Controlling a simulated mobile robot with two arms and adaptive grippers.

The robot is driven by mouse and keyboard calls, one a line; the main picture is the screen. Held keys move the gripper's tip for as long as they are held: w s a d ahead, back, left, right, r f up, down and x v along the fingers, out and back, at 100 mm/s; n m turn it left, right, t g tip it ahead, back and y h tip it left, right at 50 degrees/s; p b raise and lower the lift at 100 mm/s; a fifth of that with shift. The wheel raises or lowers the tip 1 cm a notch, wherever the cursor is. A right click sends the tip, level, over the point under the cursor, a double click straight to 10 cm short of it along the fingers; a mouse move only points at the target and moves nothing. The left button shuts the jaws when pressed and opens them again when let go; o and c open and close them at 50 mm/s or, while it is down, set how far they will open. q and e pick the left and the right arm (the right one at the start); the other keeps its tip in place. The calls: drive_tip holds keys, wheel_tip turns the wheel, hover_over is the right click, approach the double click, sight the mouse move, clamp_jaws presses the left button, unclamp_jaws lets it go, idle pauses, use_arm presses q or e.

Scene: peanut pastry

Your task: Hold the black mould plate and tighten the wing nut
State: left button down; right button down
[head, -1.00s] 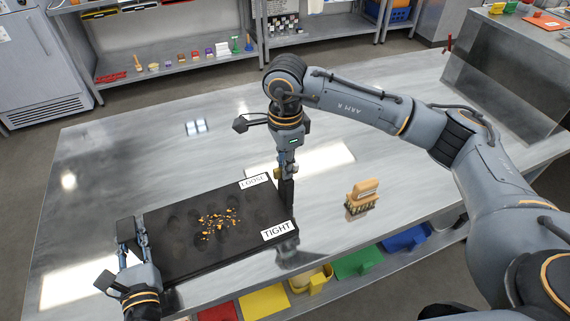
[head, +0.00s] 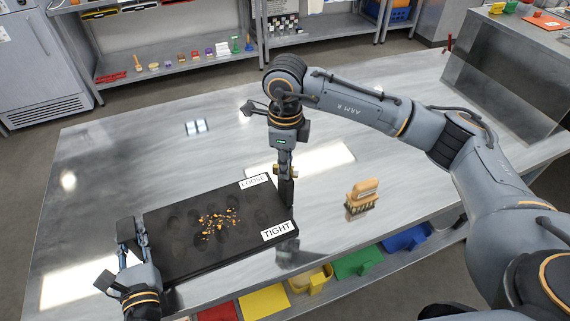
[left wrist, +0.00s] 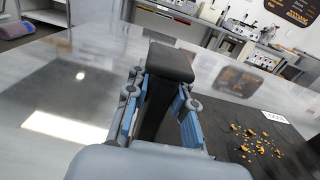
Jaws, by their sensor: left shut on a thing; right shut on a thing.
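The black mould plate (head: 185,258) lies on the steel table, with shallow round cavities and orange-brown crumbs. Its right edge carries a LOOSE label (head: 255,181) at the far corner and a TIGHT label (head: 280,231) at the near corner. My left gripper (head: 133,240) is shut on the plate's left edge; the plate also shows in the left wrist view (left wrist: 225,125). My right gripper (head: 286,188) points down at the plate's right edge, between the labels, shut on the brass wing nut (head: 278,171), of which only a small part shows.
A wooden brush (head: 362,195) stands on the steel table (head: 400,130) right of the plate. Coloured bins, such as a green one (head: 355,262), sit on a shelf under the near edge. The table behind the plate is clear.

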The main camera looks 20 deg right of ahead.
use_arm(q)
drive_tip(key=shift+s+f, duration=0.1)
drive_tip(key=shift+f, duration=0.25)
use_arm(e)
drive_tip(key=shift+m, duration=3.5)
